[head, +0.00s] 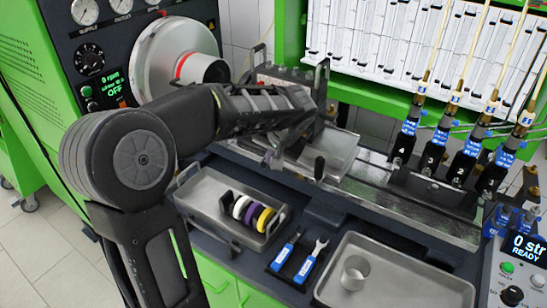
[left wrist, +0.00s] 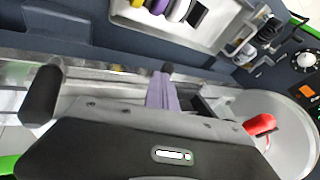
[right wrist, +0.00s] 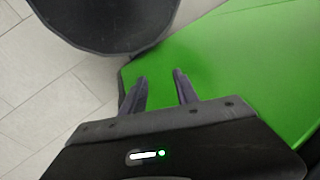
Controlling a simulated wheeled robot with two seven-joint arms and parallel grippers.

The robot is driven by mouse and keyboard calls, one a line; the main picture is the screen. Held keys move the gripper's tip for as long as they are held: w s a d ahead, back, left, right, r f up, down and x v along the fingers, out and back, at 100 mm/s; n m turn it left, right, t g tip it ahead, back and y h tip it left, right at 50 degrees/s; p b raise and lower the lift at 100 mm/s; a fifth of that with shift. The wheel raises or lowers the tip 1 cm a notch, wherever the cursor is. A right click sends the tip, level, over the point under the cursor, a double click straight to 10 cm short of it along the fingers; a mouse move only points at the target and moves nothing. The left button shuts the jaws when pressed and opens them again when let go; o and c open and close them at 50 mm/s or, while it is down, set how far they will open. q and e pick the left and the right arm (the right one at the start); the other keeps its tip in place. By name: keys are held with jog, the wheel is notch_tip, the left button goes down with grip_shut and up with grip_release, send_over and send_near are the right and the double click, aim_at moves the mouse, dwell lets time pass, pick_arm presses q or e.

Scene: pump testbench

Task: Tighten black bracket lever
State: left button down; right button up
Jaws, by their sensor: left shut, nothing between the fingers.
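A black lever (head: 319,168) stands at the front of the bench, by a grey metal bracket plate (head: 335,150). A thick black handle, likely the same lever, also shows at the left of the left wrist view (left wrist: 42,95). My left gripper (head: 272,160) is left of the lever, apart from it, pointing down over the bench. Its fingers are shut and empty in the left wrist view (left wrist: 164,84). My right gripper (right wrist: 160,80) is open and empty, away from the bench.
A metal tray (head: 198,190) with coloured rings stands in front of the bench. Blue-handled tools (head: 305,268) and a tray with a cup (head: 420,290) lie to its right. Several black valves with blue labels (head: 405,142) stand at right. A green panel (right wrist: 225,65) faces the right gripper.

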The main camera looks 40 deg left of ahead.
pick_arm(q)
jog(key=a+m, duration=0.1)
jog(key=m, duration=0.1)
jog(key=s+a+m+t+h, duration=0.1)
jog(key=a+m, duration=0.1)
jog(key=shift+s+t, duration=0.1)
jog(key=shift+t, duration=0.2)
jog(key=shift+a+f+h+b, duration=0.1)
jog(key=shift+a+h+b, duration=0.4)
jog(key=shift+a, duration=1.2)
